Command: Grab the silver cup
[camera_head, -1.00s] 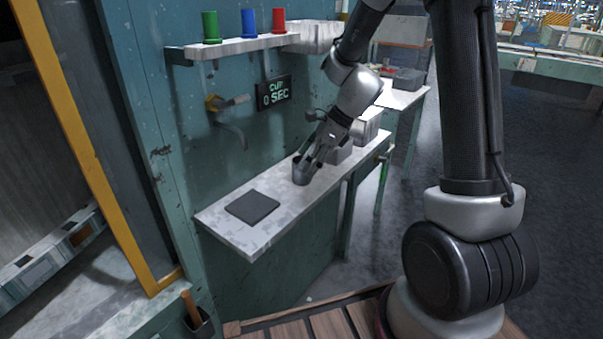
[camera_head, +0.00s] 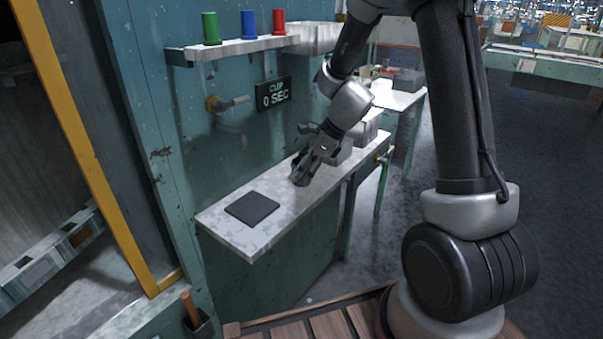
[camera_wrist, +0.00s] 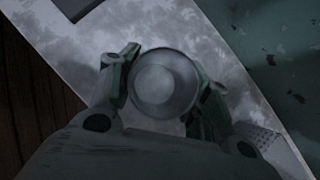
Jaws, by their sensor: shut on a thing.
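The silver cup (camera_wrist: 164,82) shows from above in the wrist view as a round grey metal shape. My gripper (camera_wrist: 165,88) has one finger on each side of it and is shut on it. In the head view my gripper (camera_head: 300,178) is low over the grey work shelf (camera_head: 228,236), towards its back part. The cup is mostly hidden behind the fingers there. I cannot tell whether the cup's base touches the shelf.
A dark square pad (camera_head: 252,208) lies on the near end of the shelf. Grey boxes (camera_head: 338,155) stand just behind my gripper. A pipe spout (camera_head: 232,103) and a "CUP 0 SEC" sign (camera_head: 273,93) are on the wall. Green, blue and red cylinders (camera_head: 248,24) stand on an upper ledge.

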